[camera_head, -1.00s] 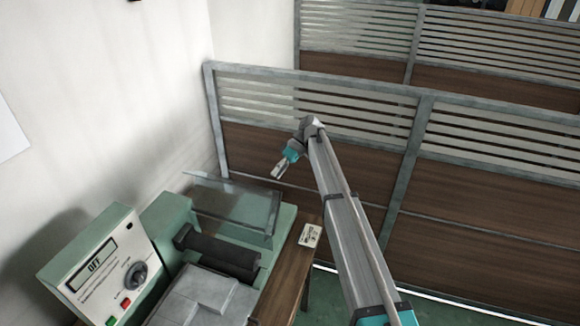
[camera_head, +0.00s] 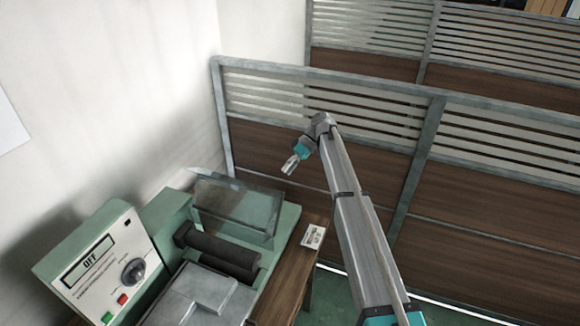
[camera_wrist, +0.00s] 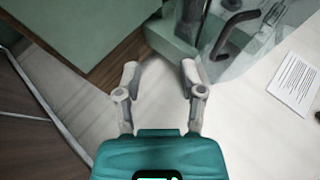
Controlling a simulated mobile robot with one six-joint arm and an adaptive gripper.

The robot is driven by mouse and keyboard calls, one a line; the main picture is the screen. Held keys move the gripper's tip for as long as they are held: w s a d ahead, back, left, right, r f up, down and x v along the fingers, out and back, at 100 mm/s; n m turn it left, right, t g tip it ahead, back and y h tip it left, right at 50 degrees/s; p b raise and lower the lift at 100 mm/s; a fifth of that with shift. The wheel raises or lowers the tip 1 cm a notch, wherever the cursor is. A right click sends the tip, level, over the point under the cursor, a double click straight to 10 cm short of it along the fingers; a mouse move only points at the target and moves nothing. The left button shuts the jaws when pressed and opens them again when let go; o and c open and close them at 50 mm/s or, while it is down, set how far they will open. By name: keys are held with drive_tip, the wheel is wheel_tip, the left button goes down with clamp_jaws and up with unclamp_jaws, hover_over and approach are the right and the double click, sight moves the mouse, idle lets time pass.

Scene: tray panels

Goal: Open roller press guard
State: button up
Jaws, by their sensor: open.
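The roller press (camera_head: 285,232) is a green machine at lower left in the head view, with two dark rollers (camera_head: 222,252). Its clear guard (camera_head: 235,208) stands tilted up behind the rollers, its lower edge near them. My gripper (camera_head: 290,166) is open and empty, beyond the guard, up and to the right of it. In the wrist view my gripper (camera_wrist: 158,72) has its fingers spread with nothing between them. The clear guard (camera_wrist: 262,42) and its dark bent handle (camera_wrist: 235,30) lie ahead and to the right, apart from the fingertips.
A control panel (camera_head: 100,268) reads OFF and has a knob, a green and a red button. A wooden table (camera_head: 290,282) carries the press and a small white card (camera_head: 313,236). A slatted partition (camera_head: 290,100) stands behind my arm; a white wall (camera_head: 110,90) is at left.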

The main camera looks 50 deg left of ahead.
drive_tip(key=shift+c, duration=1.6)
drive_tip(key=shift+d+f+m+y+b, duration=0.3)
drive_tip(key=shift+f+m+b, duration=0.1)
drive_tip(key=shift+b, duration=0.2)
clamp_jaws()
drive_tip(key=s+d+f+m+g+y+b, duration=0.1)
drive_tip(key=d+f+m+y+b, duration=0.1)
drive_tip(key=d+m+y+b, duration=0.6)
drive_tip(key=shift+d+m+y+b, duration=0.15)
drive_tip(key=shift+m+y+b, duration=2.65)
drive_tip(key=shift+m+b, duration=1.25)
drive_tip(key=shift+m+p, duration=0.45)
drive_tip(key=shift+p, duration=0.05)
